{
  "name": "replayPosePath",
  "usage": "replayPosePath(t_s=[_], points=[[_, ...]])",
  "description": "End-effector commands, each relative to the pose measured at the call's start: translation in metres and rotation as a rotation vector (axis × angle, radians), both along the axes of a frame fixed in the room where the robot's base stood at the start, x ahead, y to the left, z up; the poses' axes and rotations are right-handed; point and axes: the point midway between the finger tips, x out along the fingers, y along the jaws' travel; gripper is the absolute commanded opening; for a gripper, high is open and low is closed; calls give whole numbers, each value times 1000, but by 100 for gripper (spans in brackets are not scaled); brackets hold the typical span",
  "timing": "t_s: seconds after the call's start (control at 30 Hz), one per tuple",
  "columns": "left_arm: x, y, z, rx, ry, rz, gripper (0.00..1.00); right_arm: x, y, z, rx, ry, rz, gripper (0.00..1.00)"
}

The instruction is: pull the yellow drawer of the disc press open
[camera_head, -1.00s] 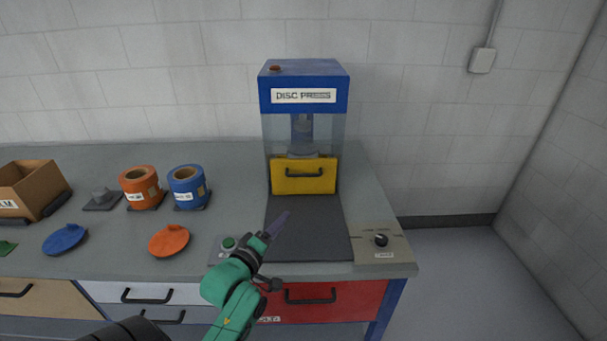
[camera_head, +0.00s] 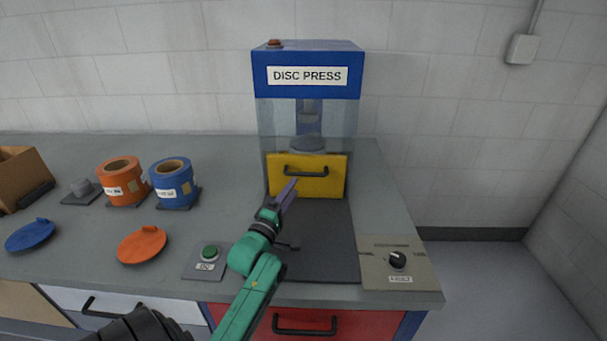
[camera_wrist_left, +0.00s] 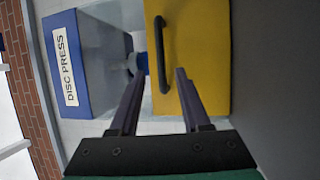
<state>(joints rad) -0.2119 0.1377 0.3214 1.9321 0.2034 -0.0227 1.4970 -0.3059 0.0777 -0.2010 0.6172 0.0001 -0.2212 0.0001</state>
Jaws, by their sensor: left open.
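The disc press (camera_head: 304,72) is a blue-topped cabinet with clear sides at the back of the bench. Its yellow drawer (camera_head: 327,183) is shut and has a dark bar handle (camera_head: 306,171). My left gripper (camera_head: 289,190) is in front of the drawer's lower left part, just short of it. In the left wrist view my left gripper (camera_wrist_left: 157,85) is open and empty. The handle (camera_wrist_left: 161,50) lies ahead of the fingers, between their lines, and the yellow drawer (camera_wrist_left: 205,50) fills the middle right. The fingers look apart from the handle. My right gripper is not in view.
A dark mat (camera_head: 325,235) lies before the press. A green button box (camera_head: 208,258) and a knob panel (camera_head: 398,262) flank it. Orange (camera_head: 122,184) and blue (camera_head: 173,186) rolls, an orange lid (camera_head: 142,244) and a blue lid (camera_head: 30,235) are at left.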

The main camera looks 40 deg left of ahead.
Motion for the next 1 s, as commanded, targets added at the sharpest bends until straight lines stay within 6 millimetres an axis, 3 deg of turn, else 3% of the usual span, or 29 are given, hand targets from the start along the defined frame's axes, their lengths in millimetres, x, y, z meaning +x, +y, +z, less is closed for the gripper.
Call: replayPosePath(t_s=[0.1,0.3,0.63,0.7,0.77,1.0], points=[[31,8,7,1,-1,0,47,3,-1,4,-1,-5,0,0],[67,17,12,-1,1,0,47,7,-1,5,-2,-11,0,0],[74,19,13,-1,2,0,47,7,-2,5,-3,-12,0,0],[74,19,13,-1,2,0,20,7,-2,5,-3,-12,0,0],[74,19,13,-1,2,0,0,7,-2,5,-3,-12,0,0],[74,19,12,-1,2,0,0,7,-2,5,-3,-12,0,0]])
